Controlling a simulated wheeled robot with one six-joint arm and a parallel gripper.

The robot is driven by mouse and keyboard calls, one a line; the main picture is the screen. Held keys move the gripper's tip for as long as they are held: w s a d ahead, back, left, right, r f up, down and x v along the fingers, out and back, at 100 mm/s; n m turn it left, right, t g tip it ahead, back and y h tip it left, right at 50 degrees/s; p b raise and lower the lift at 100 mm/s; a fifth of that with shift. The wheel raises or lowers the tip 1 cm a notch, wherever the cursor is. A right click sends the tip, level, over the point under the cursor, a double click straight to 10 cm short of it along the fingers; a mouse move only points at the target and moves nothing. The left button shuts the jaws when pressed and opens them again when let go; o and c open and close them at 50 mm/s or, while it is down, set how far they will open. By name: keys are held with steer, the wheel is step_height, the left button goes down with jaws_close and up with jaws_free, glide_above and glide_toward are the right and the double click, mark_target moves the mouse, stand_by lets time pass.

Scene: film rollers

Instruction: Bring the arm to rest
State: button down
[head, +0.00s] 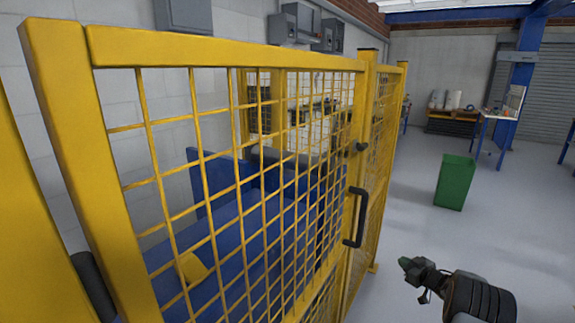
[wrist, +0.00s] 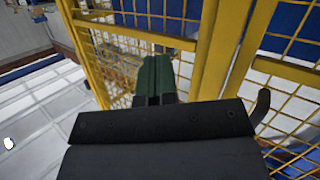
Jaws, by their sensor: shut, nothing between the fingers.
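My gripper (head: 404,262) shows at the lower right of the head view, with part of my arm behind it. It is out to the right of the yellow mesh fence, apart from the black door handle (head: 355,217). In the wrist view my gripper's green fingers (wrist: 154,80) lie side by side, shut and empty. Behind them in that view stands the yellow mesh fence (wrist: 205,60). I cannot tell the exact gap between the fingertips and the mesh.
The yellow mesh gate (head: 225,57) fills the left and middle of the head view, with blue machinery (head: 230,235) behind it. A green bin (head: 455,182) stands on the open grey floor (head: 410,225). A workbench (head: 493,120) is at the back right.

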steer(key=s+r+m+g+h+p, duration=0.5)
steer(key=s+r+m+g+h, duration=0.25)
steer(key=s+h, duration=0.25)
steer(key=s+a+r+g+y+p, duration=0.2)
steer(key=s+a+r+g+p, duration=0.15)
steer(key=s+a+r, duration=0.6)
steer(key=s+a+r+g+y+p, duration=0.2)
steer(key=s+a+r+p, duration=0.3)
steer(key=s+a, duration=0.7)
steer(key=s+a+r+t+p, duration=0.1)
steer(key=s+a+r, duration=0.1)
steer(key=r, duration=0.3)
steer(key=s+a+r+n+t+p, duration=0.1)
steer(key=s+a+r, duration=0.1)
steer(key=r, duration=0.3)
steer(key=shift+s+a+y+p, duration=0.3)
steer(key=shift+s+a, duration=0.1)
steer(key=shift+a, duration=0.35)
